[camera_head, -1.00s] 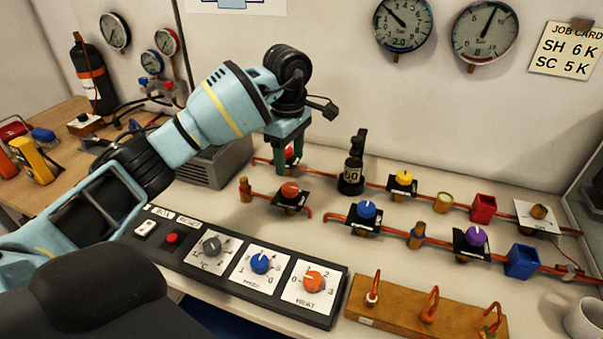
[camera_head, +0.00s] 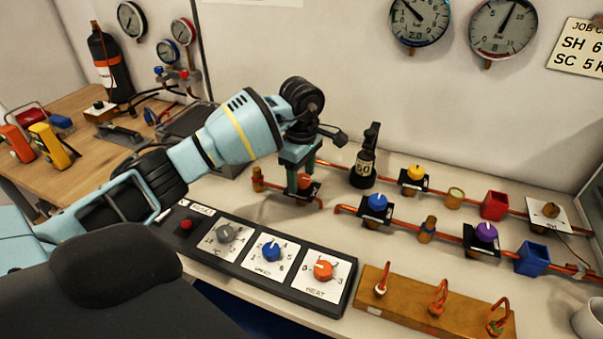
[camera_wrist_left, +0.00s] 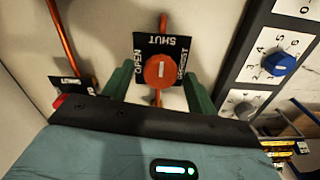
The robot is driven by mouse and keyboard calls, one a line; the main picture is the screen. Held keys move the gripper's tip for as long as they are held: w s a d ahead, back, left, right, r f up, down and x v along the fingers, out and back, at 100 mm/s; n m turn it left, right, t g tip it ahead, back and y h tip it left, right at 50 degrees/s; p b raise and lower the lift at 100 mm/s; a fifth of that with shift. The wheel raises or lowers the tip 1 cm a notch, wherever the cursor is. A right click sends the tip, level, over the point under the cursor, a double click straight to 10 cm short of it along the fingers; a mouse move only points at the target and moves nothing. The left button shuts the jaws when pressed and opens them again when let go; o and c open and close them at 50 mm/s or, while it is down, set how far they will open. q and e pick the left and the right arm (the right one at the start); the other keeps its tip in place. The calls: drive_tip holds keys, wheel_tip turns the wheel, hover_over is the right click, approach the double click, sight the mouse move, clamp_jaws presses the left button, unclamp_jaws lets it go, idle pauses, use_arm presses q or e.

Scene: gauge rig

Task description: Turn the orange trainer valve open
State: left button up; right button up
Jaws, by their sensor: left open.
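The orange trainer valve (camera_head: 306,182) sits on the near-left copper pipe and is partly hidden by my left gripper (camera_head: 297,180) in the head view. In the left wrist view the orange knob (camera_wrist_left: 161,71) sits on a black plate (camera_wrist_left: 147,45) lettered OPEN and SHUT. A short white mark on the knob appears to line up with the SHUT side. My left gripper (camera_wrist_left: 158,78) is open, with one green finger on each side of the knob. I cannot tell whether the fingers touch it. My right gripper is not in view.
Blue (camera_head: 376,203), yellow (camera_head: 415,173) and purple (camera_head: 485,233) valves stand on pipes to the right. A dark bottle-like item (camera_head: 364,160) stands behind. A control panel (camera_head: 240,262) with an orange heat knob (camera_head: 323,269) lies in front. A red part (camera_wrist_left: 68,101) sits beside the left finger.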

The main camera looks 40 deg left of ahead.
use_arm(q)
drive_tip(key=shift+c, duration=0.4)
drive_tip(key=c, duration=0.9)
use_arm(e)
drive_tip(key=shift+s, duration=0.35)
use_arm(q)
drive_tip(key=n+p, duration=0.1)
drive_tip(key=n, duration=0.3)
drive_tip(key=shift+r+p, duration=0.2)
drive_tip(key=shift+p, duration=0.2)
drive_tip(key=n+p, duration=0.2)
drive_tip(key=n, duration=0.3)
drive_tip(key=shift+n, duration=0.4)
drive_tip(key=n+p, duration=0.2)
drive_tip(key=n, duration=0.3)
drive_tip(key=shift+s+d, duration=0.1)
drive_tip(key=shift+f+n+p, duration=0.1)
drive_tip(key=shift+n+p, duration=0.3)
drive_tip(key=shift+n, duration=1.2)
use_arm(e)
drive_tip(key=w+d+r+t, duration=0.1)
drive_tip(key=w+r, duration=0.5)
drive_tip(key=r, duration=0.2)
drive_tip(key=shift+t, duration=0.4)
use_arm(q)
drive_tip(key=shift+f, duration=0.1)
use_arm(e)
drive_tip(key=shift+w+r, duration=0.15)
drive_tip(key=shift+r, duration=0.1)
